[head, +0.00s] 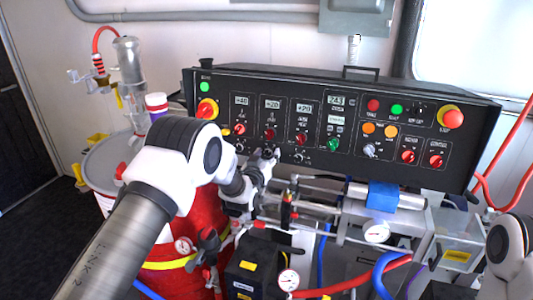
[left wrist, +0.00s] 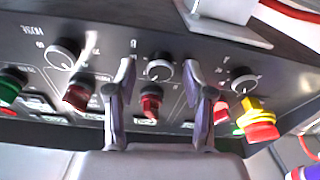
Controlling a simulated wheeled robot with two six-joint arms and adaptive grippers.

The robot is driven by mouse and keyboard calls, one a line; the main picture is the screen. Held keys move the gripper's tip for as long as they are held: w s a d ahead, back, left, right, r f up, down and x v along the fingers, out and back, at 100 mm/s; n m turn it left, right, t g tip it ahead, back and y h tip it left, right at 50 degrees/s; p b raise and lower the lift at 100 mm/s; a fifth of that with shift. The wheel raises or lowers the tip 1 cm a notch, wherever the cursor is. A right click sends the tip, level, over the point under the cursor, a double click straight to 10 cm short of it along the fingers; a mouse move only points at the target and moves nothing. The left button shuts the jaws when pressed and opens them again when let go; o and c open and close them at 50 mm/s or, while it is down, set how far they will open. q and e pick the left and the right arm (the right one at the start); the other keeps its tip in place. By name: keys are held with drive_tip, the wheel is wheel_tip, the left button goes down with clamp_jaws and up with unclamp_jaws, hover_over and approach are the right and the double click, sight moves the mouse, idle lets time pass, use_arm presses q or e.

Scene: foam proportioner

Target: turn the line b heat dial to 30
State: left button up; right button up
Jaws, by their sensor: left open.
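The line b heat dial (left wrist: 160,68) is a small dark round knob with a pale scale, the middle of three dials in the left wrist view. My left gripper (head: 264,157) is at the lower part of the black control panel (head: 330,125) in the head view and mostly hides this dial there. In the left wrist view its open fingers stand on either side of the dial, with gaps to it. The dial's pointer setting is too small to read. My right gripper is outside the head view; only part of the right arm shows.
Beside it are the hose dial (left wrist: 65,55) and another dial (left wrist: 243,80). A red knob (left wrist: 151,100) sits close between the fingers. A yellow-and-red stop button (head: 207,109) is at the panel's left. Pipes and a blue-covered part (head: 382,196) crowd the space below.

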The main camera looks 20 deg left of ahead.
use_arm(q)
clamp_jaws()
idle(0.3)
